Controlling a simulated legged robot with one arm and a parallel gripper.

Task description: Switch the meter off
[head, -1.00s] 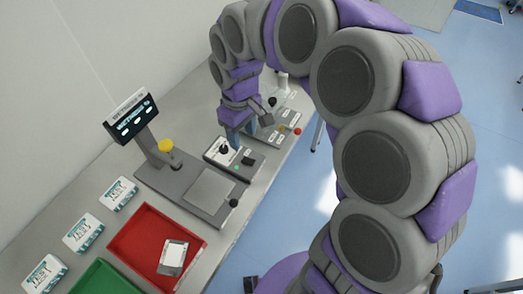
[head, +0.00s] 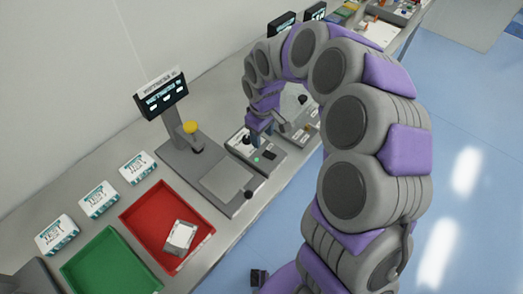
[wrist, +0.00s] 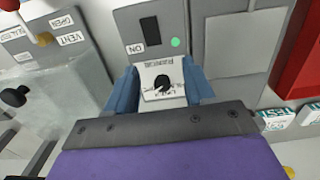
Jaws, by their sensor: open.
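A small grey control box (head: 257,152) stands on the bench, with a black switch and a green light. In the wrist view the box (wrist: 204,49) shows the word ON beside its black rocker switch (wrist: 150,31), and the green light (wrist: 175,42) is lit. A black knob (wrist: 162,86) sits on its white label plate, whose text I cannot read fully. My gripper (wrist: 162,88) is open, its blue fingers on either side of the plate and knob. In the head view my gripper (head: 258,129) is over the box's far end. I cannot tell whether the fingers touch it.
A scale-like unit (head: 222,182) with a raised display (head: 161,95) and yellow button (head: 190,127) stands left of the box. Red (head: 207,232) and green (head: 112,265) trays are nearer.

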